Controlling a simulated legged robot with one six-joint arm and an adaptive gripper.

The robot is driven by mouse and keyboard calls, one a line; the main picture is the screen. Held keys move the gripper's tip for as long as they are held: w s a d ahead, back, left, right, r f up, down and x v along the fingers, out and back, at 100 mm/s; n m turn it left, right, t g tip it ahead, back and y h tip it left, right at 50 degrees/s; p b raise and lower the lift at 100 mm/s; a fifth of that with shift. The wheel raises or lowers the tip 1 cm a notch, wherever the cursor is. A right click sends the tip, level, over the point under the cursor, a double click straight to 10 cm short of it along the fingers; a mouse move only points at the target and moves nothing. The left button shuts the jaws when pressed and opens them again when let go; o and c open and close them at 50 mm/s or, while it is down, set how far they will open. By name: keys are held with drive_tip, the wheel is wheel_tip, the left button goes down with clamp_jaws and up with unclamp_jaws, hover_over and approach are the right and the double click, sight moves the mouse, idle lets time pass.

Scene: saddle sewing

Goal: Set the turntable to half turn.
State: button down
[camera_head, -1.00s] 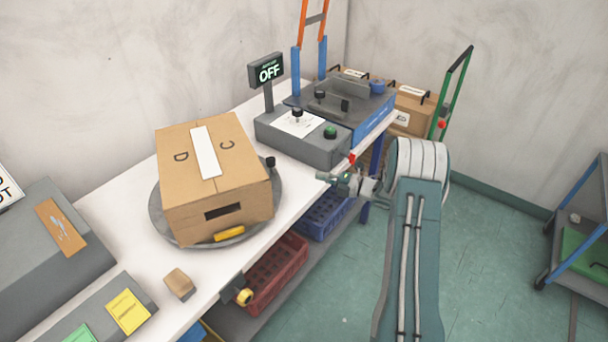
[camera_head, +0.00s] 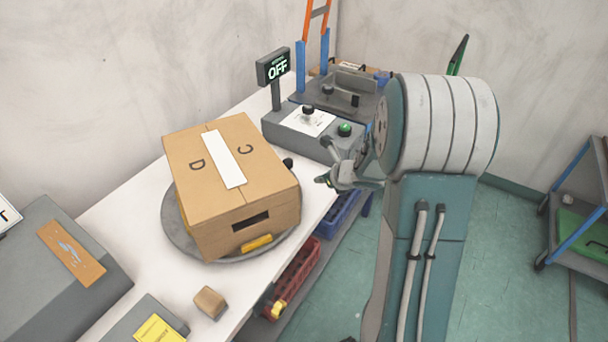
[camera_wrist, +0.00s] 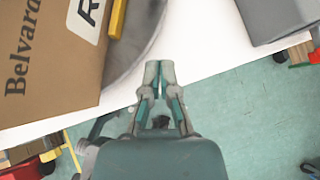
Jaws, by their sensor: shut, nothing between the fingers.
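The turntable (camera_head: 178,232) is a grey round plate on the white table. A closed cardboard box (camera_head: 215,185) sits on it, with a white label strip, the letters C and D on top, a dark slot and a yellow piece on the near side. A black knob (camera_head: 288,163) stands at the plate's right rim. My gripper (camera_head: 322,181) is at the table's right edge, right of the knob and apart from it. In the wrist view my gripper (camera_wrist: 158,68) is shut and empty, beside the turntable's rim (camera_wrist: 138,45), with the box (camera_wrist: 45,60) at left.
A grey control box (camera_head: 300,140) with a black knob and green button stands behind, beside an OFF display (camera_head: 273,68). A small wooden block (camera_head: 210,302) lies in front of the turntable. A red crate (camera_head: 292,283) and blue crate (camera_head: 340,215) sit below the table.

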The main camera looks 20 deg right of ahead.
sight(293, 174)
drive_tip(key=x, duration=0.6)
drive_tip(key=a+x, duration=0.1)
drive_tip(key=x, duration=0.2)
drive_tip(key=shift+w+a, duration=0.1)
drive_tip(key=shift+w, duration=0.15)
drive_tip(key=shift+w+a, duration=0.15)
drive_tip(key=shift+w, duration=1.55)
drive_tip(key=shift+a, duration=0.15)
drive_tip(key=shift+w+r, duration=0.1)
